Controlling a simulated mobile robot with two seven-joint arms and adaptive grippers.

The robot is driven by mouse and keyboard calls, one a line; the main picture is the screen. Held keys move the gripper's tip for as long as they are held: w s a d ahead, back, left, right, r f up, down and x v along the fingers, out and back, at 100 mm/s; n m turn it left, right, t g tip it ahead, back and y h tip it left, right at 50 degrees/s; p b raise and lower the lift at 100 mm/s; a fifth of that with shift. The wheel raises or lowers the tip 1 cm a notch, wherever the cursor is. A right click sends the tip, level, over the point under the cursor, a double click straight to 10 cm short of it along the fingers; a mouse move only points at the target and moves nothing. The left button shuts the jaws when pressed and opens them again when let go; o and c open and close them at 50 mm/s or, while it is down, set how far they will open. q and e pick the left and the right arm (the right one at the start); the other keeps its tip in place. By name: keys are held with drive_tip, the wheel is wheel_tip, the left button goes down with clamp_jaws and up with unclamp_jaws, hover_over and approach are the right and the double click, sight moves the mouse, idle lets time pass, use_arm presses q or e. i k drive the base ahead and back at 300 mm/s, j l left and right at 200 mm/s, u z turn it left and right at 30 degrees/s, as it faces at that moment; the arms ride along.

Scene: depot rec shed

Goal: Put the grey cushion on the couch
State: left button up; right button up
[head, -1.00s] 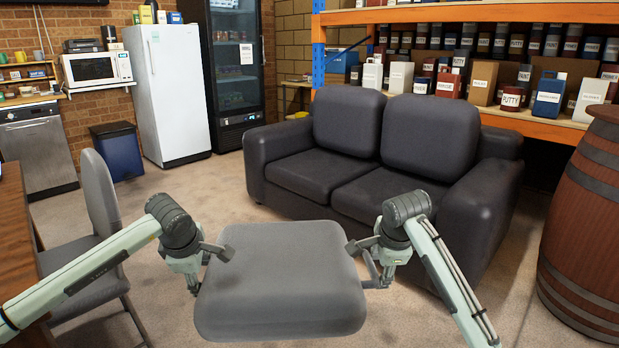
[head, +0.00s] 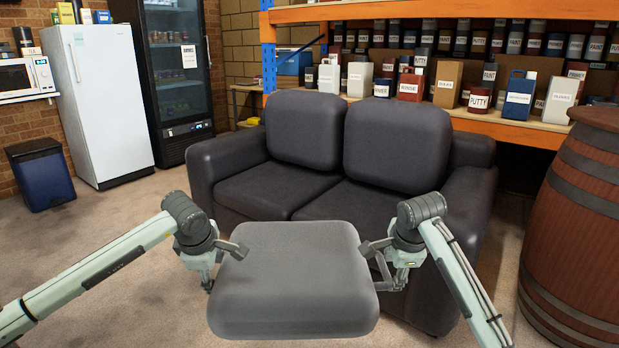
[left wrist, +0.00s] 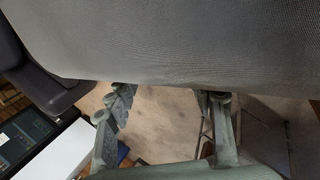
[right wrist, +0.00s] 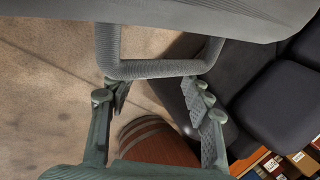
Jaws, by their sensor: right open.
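The grey cushion (head: 292,280) is level between my two grippers, in front of the couch and above the floor. The dark couch (head: 330,190) stands behind it, its two seat pads empty. My left gripper (head: 228,262) is at the cushion's left edge; its fingers look spread in the left wrist view (left wrist: 170,100), with the cushion's fabric across the top. My right gripper (head: 376,262) is open at the right edge; in the right wrist view a grey loop handle (right wrist: 155,68) on the cushion lies at its spread fingertips (right wrist: 155,92). Firm contact cannot be told.
A wooden barrel (head: 575,220) stands right of the couch. A shelf (head: 500,125) of paint and putty containers is behind it. A white fridge (head: 100,105), a glass-door cooler (head: 178,75) and a blue bin (head: 40,175) are at left. Carpet at left is clear.

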sight(364, 215)
drive_tip(key=i+j+z, duration=0.4)
drive_tip(key=i, duration=0.55)
drive_tip(key=i+j+z, duration=0.4)
drive_tip(key=i+j, duration=0.35)
drive_tip(key=i+j+z, duration=0.4)
drive_tip(key=i+j, duration=0.45)
drive_tip(key=j, duration=0.2)
